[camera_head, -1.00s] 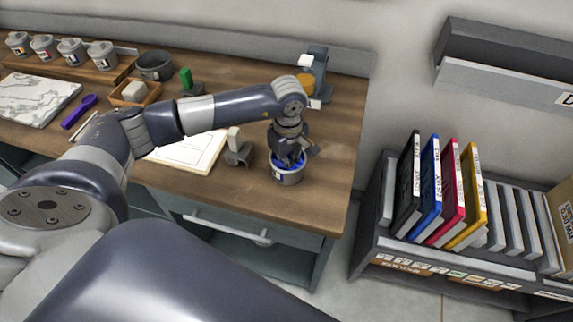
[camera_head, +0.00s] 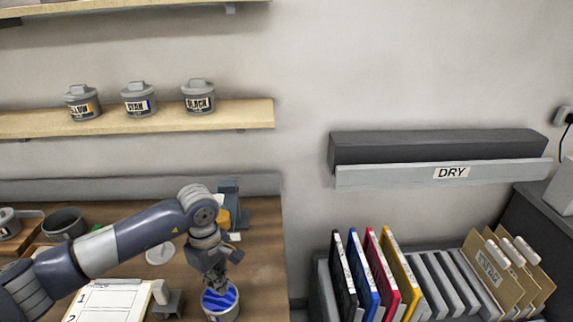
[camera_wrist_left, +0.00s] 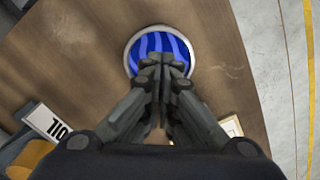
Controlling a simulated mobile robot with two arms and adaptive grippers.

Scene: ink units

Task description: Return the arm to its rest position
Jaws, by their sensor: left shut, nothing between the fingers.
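My left arm (camera_head: 120,245) reaches over the wooden table from the left. My left gripper (camera_head: 217,285) points down, shut and empty, over a can of blue ink (camera_head: 221,303). In the left wrist view, its closed fingertips (camera_wrist_left: 161,62) overlap the near part of the open can (camera_wrist_left: 158,42), which shows striped blue ink inside a pale rim. I cannot tell how far above the ink the fingertips are. My right gripper is not in view.
A clipboard sheet (camera_head: 108,303) and a grey block tool (camera_head: 167,300) lie left of the can. A grey-blue device (camera_head: 229,195) stands behind the gripper. Right of the table is a rack with coloured binders (camera_head: 366,275). A wall shelf (camera_head: 150,117) holds three labelled pots.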

